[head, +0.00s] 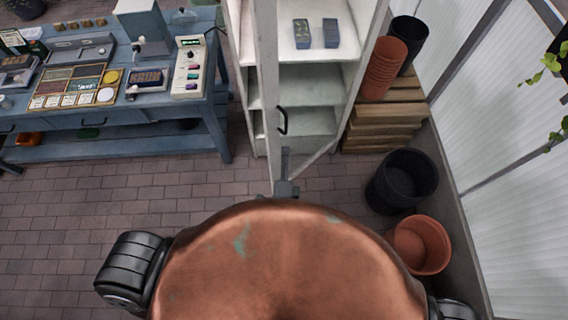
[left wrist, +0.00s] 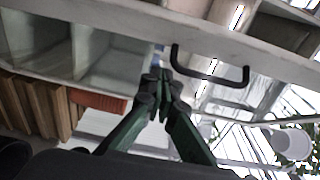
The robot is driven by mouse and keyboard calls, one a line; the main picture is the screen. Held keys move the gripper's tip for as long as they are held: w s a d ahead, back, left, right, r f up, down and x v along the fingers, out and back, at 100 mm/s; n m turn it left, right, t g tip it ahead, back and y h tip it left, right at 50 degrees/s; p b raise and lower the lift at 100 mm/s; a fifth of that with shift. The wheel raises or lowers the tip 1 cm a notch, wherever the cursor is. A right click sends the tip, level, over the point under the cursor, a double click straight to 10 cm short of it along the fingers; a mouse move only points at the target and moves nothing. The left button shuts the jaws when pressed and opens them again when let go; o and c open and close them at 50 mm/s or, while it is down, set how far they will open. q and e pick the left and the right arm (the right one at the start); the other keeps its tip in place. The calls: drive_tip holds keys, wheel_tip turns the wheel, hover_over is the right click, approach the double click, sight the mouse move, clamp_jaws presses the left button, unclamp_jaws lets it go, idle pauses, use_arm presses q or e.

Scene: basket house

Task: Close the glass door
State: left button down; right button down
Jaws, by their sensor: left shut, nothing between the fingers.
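The glass door (head: 267,90) belongs to a white shelf cabinet and stands partly open, its white free edge swung out towards me. Its black handle (head: 282,121) is near that edge; the shelves show through the glass. In the left wrist view the handle (left wrist: 208,70) arches from the pale frame (left wrist: 120,22). My left gripper (head: 286,163) is low by the door's free edge, below the handle in the picture. In the left wrist view the fingers (left wrist: 163,82) are shut and empty, just left of the handle. Contact with the door cannot be told. My right gripper is not in view.
A blue workbench (head: 90,145) with instruments stands to the left. Right of the cabinet are stacked wooden boards (head: 383,125), stacked terracotta pots (head: 383,68), a black pot (head: 402,180) and a terracotta pot (head: 420,245). The brick floor (head: 90,210) at left is clear.

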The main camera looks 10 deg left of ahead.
sight(278, 131)
use_arm(q)
drive_tip(key=w+a, duration=0.1)
drive_tip(key=w, duration=0.1)
drive_tip(key=w+a+p, duration=0.1)
drive_tip(key=w+a, duration=0.1)
drive_tip(key=shift+w+a, duration=0.3)
drive_tip(key=shift+a, duration=0.1)
